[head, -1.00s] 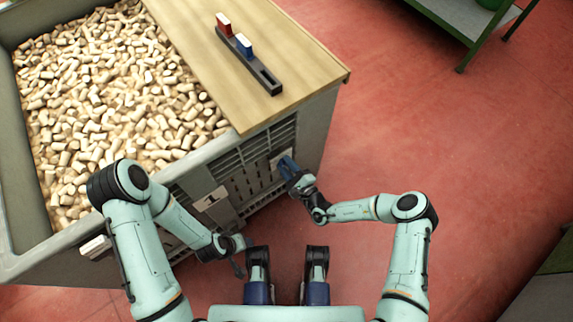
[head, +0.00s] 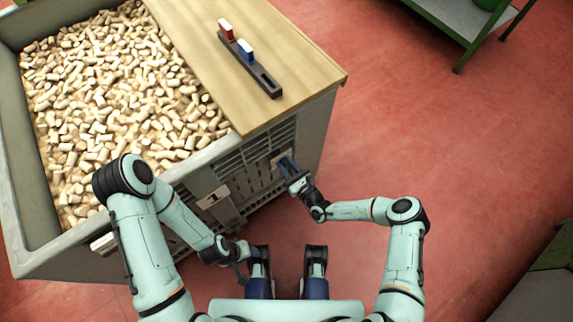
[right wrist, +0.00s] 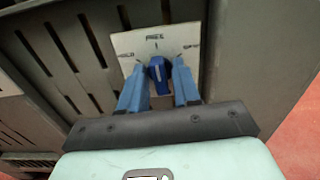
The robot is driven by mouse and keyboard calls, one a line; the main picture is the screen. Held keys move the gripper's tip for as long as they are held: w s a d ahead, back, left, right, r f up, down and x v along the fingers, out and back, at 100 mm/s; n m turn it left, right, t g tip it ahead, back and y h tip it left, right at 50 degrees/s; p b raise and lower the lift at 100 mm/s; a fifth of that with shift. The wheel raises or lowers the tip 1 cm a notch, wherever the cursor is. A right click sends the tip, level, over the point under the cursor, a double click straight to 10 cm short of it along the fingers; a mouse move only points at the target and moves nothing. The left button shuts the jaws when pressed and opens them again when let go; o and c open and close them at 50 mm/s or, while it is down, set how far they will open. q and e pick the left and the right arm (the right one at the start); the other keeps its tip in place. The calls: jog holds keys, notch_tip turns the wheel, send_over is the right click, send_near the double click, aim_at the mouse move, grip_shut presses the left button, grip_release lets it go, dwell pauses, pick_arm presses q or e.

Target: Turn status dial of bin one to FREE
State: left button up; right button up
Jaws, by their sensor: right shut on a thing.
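The status dial (right wrist: 159,70) is a blue knob on a white plate (right wrist: 134,41) on the front of bin one (head: 310,135). FREE is printed at the plate's top, with other labels at left and right. In the right wrist view the knob's marked face points roughly up at FREE; its exact angle is hard to tell. My right gripper (right wrist: 159,78) is shut on the knob, with a blue finger on each side. It also shows in the head view (head: 284,164), hiding the dial. My left gripper (head: 242,268) hangs low before the bin; its jaws are unclear.
The bin is full of cork stoppers (head: 110,100). A number plate (head: 212,198) is on the front. A green shelf (head: 450,18) stands far right; red floor between is clear.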

jog(key=shift+f+m, duration=0.1)
jog(key=shift+m, duration=0.2)
jog(key=o, duration=0.7)
jog(key=shift+o, duration=0.2)
jog(key=shift+s+d, duration=0.35)
jog(key=shift+s, duration=0.1)
pick_arm(q)
jog(key=shift+s+d+r+g+p, duration=0.2)
jog(key=shift+s+r+p, duration=0.4)
jog(key=shift+r+p, duration=0.1)
jog(key=shift+s+d+r+g+p, duration=0.2)
jog(key=shift+s+r+p, duration=0.35)
jog(key=shift+s+r, duration=0.1)
pick_arm(e)
jog(key=v, duration=1.2)
jog(key=shift+s, duration=0.2)
pick_arm(q)
jog(key=shift+w, duration=0.1)
pick_arm(e)
jog(key=shift+d, duration=0.1)
